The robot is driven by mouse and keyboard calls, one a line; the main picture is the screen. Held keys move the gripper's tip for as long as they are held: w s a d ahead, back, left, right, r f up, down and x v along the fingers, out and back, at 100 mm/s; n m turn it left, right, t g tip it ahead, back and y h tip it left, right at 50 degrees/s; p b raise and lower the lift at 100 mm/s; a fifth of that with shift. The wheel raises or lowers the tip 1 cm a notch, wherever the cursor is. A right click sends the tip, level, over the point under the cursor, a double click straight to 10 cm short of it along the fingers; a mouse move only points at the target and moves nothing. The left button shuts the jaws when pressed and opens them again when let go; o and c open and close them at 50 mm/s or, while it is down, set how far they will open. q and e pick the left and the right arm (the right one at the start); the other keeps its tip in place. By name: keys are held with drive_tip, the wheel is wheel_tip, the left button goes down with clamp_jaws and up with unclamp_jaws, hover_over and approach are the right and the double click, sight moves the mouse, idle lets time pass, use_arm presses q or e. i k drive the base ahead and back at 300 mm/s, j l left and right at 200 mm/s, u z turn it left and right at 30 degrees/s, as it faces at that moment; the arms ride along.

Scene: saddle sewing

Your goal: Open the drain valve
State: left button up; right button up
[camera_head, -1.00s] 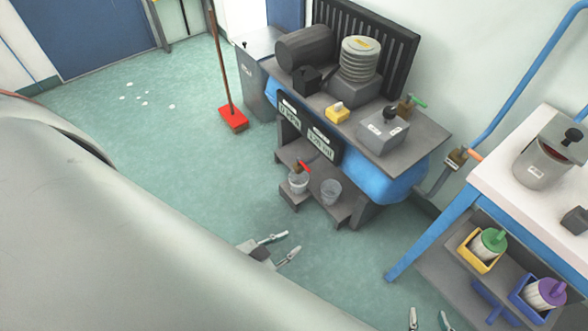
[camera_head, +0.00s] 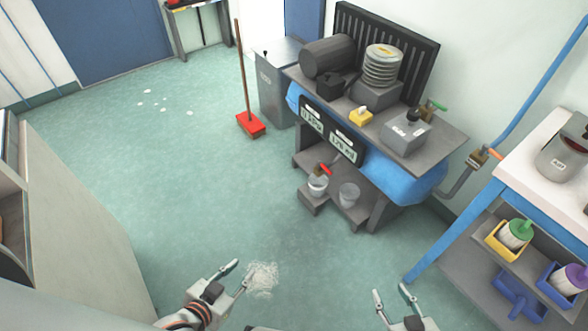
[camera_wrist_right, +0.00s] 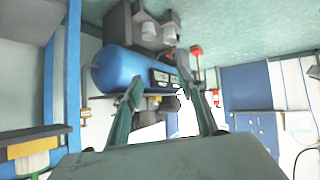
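The compressor has a blue tank (camera_head: 400,185) under a grey bench top, and the tank also shows in the right wrist view (camera_wrist_right: 118,68). A small valve with a red handle (camera_head: 324,169) sits low at the tank's front, just above a clear bucket (camera_head: 318,184). I take it for the drain valve. My left gripper (camera_head: 239,276) is open and empty, in front of the compressor and to its left. My right gripper (camera_head: 391,291) is open and empty, in front of the compressor. It also shows open in the right wrist view (camera_wrist_right: 160,68). Both are apart from the valve.
A second bucket (camera_head: 349,194) stands on the low step. Another valve has a green handle (camera_head: 434,105), and a pipe valve has an orange handle (camera_head: 492,153). A blue-legged table (camera_head: 455,230) stands at right. A broom (camera_head: 250,124) and white debris (camera_head: 262,277) are on otherwise clear floor.

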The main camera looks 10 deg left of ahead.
sight(321, 164)
drive_tip(key=i+l+u, duration=0.1)
drive_tip(key=i+u, duration=0.2)
drive_tip(key=i+l+u, duration=0.15)
drive_tip(key=u, duration=0.15)
drive_tip(key=i+j+u, duration=0.15)
drive_tip(key=i, duration=0.4)
drive_tip(key=i+u, duration=0.15)
drive_tip(key=i, duration=0.4)
drive_tip(key=i+j+z, duration=0.1)
drive_tip(key=z, duration=0.35)
drive_tip(key=i+j+z, duration=0.15)
drive_tip(key=z, duration=0.35)
drive_tip(key=i+j+z, duration=0.1)
drive_tip(key=z, duration=0.35)
drive_tip(key=j, duration=0.1)
